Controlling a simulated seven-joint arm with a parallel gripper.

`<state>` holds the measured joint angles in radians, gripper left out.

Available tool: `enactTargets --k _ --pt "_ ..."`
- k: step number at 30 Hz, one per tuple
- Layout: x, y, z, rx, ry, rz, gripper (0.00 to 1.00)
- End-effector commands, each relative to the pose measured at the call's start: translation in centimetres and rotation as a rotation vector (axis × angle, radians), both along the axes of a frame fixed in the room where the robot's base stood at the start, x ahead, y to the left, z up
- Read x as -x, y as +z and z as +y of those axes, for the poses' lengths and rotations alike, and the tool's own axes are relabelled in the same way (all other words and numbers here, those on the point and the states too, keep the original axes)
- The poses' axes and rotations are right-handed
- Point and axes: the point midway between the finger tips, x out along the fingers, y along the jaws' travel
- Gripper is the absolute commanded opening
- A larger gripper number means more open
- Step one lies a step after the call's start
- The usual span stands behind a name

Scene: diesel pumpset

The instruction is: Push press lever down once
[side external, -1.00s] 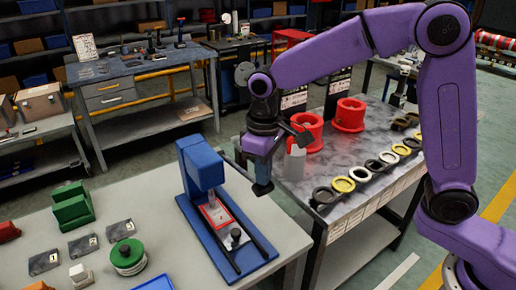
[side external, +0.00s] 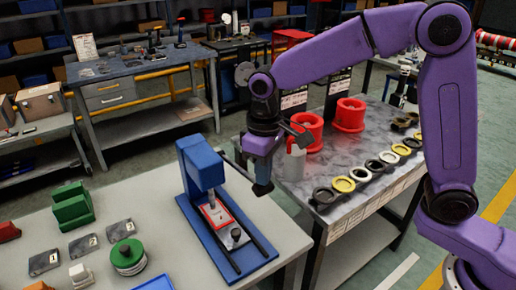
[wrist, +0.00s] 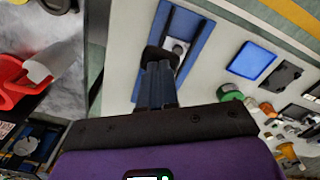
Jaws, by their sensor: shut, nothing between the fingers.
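The blue press (side external: 200,165) stands on the light table, with its blue base plate (side external: 222,262) stretching toward the front. A thin dark bar (side external: 238,171), which looks like the press lever, runs from the press head toward my gripper. My gripper (side external: 262,188) points down just right of the press, near the bar's outer end; I cannot tell whether they touch. Its fingers are together and hold nothing. In the wrist view my gripper (wrist: 158,60) covers part of the press base (wrist: 190,28), and the lever cannot be made out.
A red-and-white plate (side external: 216,213) and a black knob (side external: 236,235) sit on the press base. Green blocks (side external: 72,206), a green spool (side external: 128,256) and small grey plates stand to the left. A marble-topped bench (side external: 345,155) with red parts (side external: 350,115) and rings lies behind right.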

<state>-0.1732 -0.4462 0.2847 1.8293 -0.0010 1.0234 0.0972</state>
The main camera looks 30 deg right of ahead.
Motion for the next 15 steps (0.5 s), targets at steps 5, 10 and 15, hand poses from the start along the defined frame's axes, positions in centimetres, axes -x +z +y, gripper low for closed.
enactTargets --k 5,10,15 --pt "-0.1 1.3 0.0 0.001 0.001 0.003 0.0" --pt "-0.1 2.6 0.0 0.002 0.002 0.006 0.0" --pt "-0.3 3.9 0.0 0.002 0.002 0.006 0.0"
